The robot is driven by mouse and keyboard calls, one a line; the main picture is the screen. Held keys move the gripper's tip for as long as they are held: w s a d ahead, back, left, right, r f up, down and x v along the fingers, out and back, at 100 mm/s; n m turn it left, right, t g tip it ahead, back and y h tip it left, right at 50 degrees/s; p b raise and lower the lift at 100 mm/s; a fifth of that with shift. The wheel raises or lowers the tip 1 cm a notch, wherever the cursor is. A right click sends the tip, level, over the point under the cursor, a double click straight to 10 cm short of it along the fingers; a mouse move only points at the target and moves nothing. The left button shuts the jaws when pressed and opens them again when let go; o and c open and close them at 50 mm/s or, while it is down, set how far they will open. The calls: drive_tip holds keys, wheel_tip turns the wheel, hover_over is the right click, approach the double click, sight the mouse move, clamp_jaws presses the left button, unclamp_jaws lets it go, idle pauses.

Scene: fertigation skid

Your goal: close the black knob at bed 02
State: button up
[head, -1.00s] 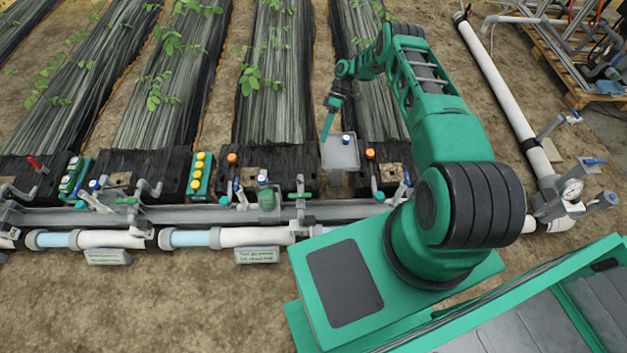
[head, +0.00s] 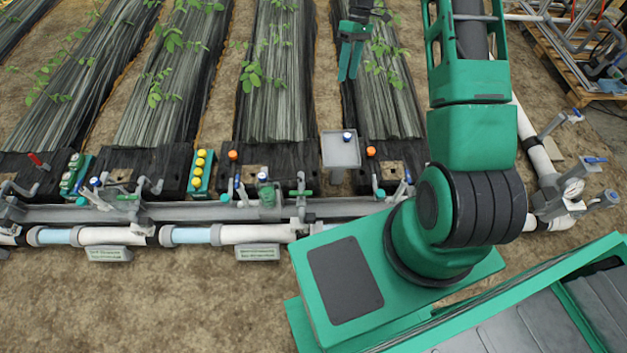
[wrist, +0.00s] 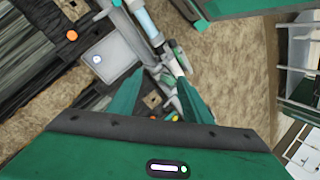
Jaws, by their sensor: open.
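I cannot pick out a black knob for certain in either view, and no marking that reads bed 02 is legible. The fittings at the bed ends are small, including an orange knob (head: 233,155), another orange knob (head: 370,151) and a green valve body (head: 265,196) on the pipe line. My gripper (head: 349,76) is open and empty, above the rightmost bed and beyond the grey tray. In the wrist view its two green fingers (wrist: 161,76) are spread, with pipe and fittings below and between them.
A grey tray (head: 341,158) with a blue-and-white knob stands between the two right beds. A panel of yellow buttons (head: 201,169) and a red lever (head: 37,160) are further left. A gauge (head: 573,189) stands at the right. Bare soil lies in front of the pipes.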

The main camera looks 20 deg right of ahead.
drive_tip(key=s+d+r+m+t+h, duration=0.1)
drive_tip(key=s+d+r+m, duration=0.15)
drive_tip(key=s+r, duration=0.6)
drive_tip(key=s+d+r+m+t+h, duration=0.1)
drive_tip(key=s+r+m, duration=0.3)
drive_tip(key=r, duration=0.7)
drive_tip(key=shift+s+r+m+t+h, duration=0.5)
drive_tip(key=shift+s+r+m+t, duration=0.7)
drive_tip(key=shift+s, duration=8.9)
drive_tip(key=w+a+f+n, duration=0.2)
drive_tip(key=w+f+n, duration=0.5)
drive_tip(key=w+f, duration=0.7)
drive_tip(key=n+y, duration=0.4)
drive_tip(key=n, duration=0.6)
approach(311, 182)
wheel_tip(311, 182, down, 9)
drive_tip(key=a+t, duration=0.1)
drive_tip(key=a, duration=0.1)
drive_tip(key=shift+w, duration=0.4)
